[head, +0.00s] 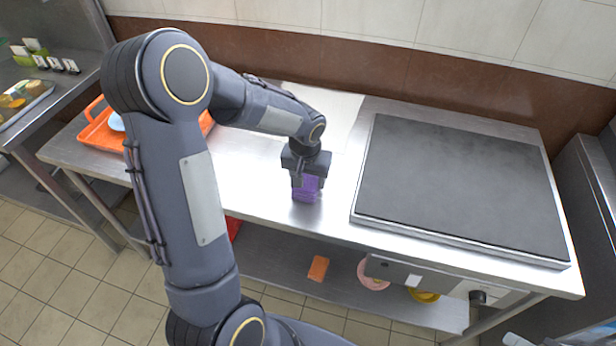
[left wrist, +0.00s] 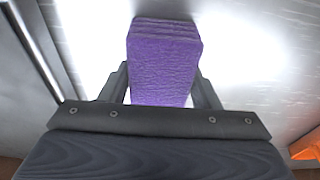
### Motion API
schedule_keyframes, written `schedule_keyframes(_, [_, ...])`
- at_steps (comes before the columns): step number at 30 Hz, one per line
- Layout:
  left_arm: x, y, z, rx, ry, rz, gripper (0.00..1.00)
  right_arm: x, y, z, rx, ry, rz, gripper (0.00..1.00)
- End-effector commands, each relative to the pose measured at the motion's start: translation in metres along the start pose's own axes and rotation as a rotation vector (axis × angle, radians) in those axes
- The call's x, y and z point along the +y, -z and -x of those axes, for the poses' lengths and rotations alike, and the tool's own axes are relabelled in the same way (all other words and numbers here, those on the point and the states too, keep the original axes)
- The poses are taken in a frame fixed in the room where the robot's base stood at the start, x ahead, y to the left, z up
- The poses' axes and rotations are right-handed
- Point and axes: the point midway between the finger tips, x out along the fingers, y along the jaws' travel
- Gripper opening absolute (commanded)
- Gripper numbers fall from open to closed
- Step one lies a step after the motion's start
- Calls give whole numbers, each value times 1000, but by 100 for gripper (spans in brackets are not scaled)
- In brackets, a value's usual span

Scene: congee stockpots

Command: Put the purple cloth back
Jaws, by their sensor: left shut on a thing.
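The purple cloth (head: 306,190) is a small folded block at the steel table's middle, left of the dark griddle. My left gripper (head: 306,178) points down over it and is shut on it. In the left wrist view the cloth (left wrist: 165,60) sits between the two fingers (left wrist: 163,88), with its folded layers at the far end. I cannot tell whether the cloth touches the table top. My right gripper is in neither view.
The dark griddle (head: 460,185) fills the right part of the steel table (head: 262,205). An orange tray (head: 98,136) stands at the left, partly behind my arm. A pale board (head: 335,105) lies behind the gripper. The lower shelf holds an orange block (head: 318,268) and a pink bowl (head: 370,274).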

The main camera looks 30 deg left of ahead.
Motion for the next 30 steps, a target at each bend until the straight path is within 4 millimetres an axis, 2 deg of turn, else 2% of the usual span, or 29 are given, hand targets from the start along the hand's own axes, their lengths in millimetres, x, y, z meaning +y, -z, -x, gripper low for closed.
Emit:
schedule_keyframes(9, [0, -1, -5, 0, 0, 0, 38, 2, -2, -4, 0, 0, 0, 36])
schedule_keyframes(10, [0, -1, -3, 0, 0, 0, 60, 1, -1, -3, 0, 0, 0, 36])
schedule_keyframes(14, [0, -1, -2, -1, 0, 0, 77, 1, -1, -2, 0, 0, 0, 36])
schedule_keyframes(23, [0, 0, -1, 0, 0, 0, 78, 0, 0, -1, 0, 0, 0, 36])
schedule_keyframes(26, [0, 0, 6, 2, 0, 0, 78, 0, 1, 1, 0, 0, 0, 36])
schedule_keyframes(30, [1, 1, 29, 6, -1, 0, 78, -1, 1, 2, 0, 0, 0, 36])
